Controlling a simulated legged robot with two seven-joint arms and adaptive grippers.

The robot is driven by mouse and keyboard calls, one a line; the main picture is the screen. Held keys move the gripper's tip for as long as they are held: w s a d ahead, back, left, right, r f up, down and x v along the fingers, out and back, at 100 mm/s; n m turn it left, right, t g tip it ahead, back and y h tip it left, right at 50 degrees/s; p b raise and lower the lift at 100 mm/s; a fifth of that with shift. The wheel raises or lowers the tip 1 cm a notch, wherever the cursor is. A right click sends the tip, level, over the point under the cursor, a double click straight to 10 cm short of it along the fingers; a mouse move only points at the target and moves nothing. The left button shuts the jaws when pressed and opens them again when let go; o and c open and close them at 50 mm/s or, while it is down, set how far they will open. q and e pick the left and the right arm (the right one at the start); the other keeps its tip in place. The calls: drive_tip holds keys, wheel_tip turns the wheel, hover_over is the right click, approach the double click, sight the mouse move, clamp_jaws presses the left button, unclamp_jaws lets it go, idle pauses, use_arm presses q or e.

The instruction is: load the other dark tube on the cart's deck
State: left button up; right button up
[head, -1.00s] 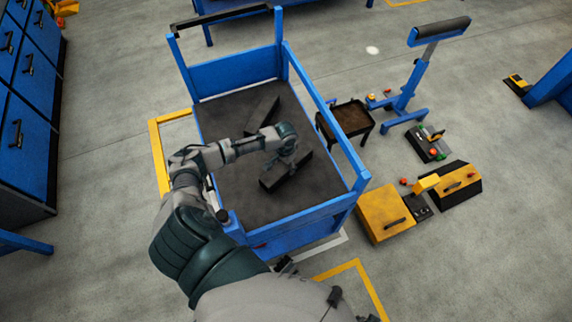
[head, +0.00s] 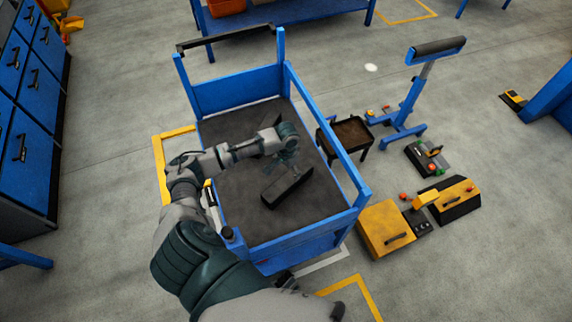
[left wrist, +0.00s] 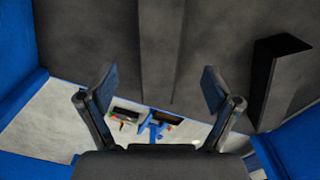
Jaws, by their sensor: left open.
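The blue cart (head: 328,132) has a dark deck (head: 235,190). One dark tube (head: 287,188) lies slanted on the deck, towards the front right. It seems to be the tube with a dark open end at the right of the left wrist view (left wrist: 268,85). The other dark tube (left wrist: 160,45) runs down the middle of the left wrist view, between the spread fingers and beyond them. My right gripper is not in view.
Blue rails and posts stand around the deck. A small dark tray stand (head: 350,133) and a blue roller stand (head: 408,100) are at the cart's right. Yellow-and-black boxes (head: 388,228) lie on the floor there. Blue drawer cabinets (head: 28,140) stand at the left.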

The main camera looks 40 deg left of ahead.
use_arm(q)
drive_tip(key=r, duration=0.3)
drive_tip(key=shift+d+r, duration=0.2)
drive_tip(key=shift+r, duration=0.1)
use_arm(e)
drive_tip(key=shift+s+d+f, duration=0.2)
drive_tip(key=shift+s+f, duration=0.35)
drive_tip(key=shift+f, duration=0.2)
use_arm(q)
drive_tip(key=shift+a+f, duration=0.1)
drive_tip(key=shift+a, duration=0.05)
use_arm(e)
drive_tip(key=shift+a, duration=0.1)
